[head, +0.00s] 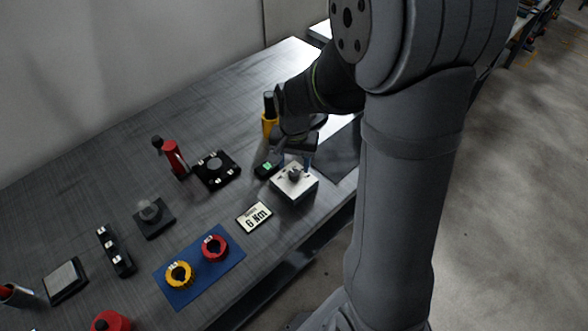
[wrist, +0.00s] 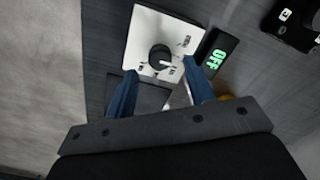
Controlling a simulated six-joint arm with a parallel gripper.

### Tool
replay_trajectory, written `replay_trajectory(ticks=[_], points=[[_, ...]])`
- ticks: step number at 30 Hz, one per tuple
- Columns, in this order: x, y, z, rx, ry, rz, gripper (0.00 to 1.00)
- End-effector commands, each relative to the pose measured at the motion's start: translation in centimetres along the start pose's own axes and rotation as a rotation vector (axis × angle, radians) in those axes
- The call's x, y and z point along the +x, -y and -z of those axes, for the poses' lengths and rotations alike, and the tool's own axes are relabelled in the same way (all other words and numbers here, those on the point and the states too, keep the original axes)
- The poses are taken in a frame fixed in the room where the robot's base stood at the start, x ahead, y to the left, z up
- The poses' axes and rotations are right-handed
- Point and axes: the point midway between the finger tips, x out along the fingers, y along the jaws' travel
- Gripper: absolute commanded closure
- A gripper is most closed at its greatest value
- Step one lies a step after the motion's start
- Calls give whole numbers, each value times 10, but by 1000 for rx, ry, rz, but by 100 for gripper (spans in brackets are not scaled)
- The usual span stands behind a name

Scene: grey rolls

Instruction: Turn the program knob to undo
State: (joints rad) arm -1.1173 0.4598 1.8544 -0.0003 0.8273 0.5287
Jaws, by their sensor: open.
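The program knob (wrist: 161,57) is a dark round knob on a white box (wrist: 146,30) with small printed labels around it. Its light pointer mark faces right in the wrist view. In the head view the knob (head: 294,174) sits on top of the white box (head: 301,188) near the table's front edge. My gripper (wrist: 160,82) has two blue fingers set apart, one on either side below the knob in the wrist view, with nothing between them. In the head view the fingers (head: 294,157) show only partly, just behind the knob. The label text is too small to read.
A small display (wrist: 216,55) beside the box reads OFF in green. A sign (head: 254,217) reading 6 Nm lies nearby. A blue mat (head: 206,277) holds a yellow ring and a red ring. A black dial base (head: 215,170) and a red tool (head: 171,154) stand left of the box.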

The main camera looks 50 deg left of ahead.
Motion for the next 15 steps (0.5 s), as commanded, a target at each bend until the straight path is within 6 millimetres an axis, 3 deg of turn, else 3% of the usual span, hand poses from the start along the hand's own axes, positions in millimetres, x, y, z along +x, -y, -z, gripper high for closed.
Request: replay_trajectory(ticks=[6,15], points=[[28,0,0,0,2,-1,51],[36,0,0,0,0,0,51]])
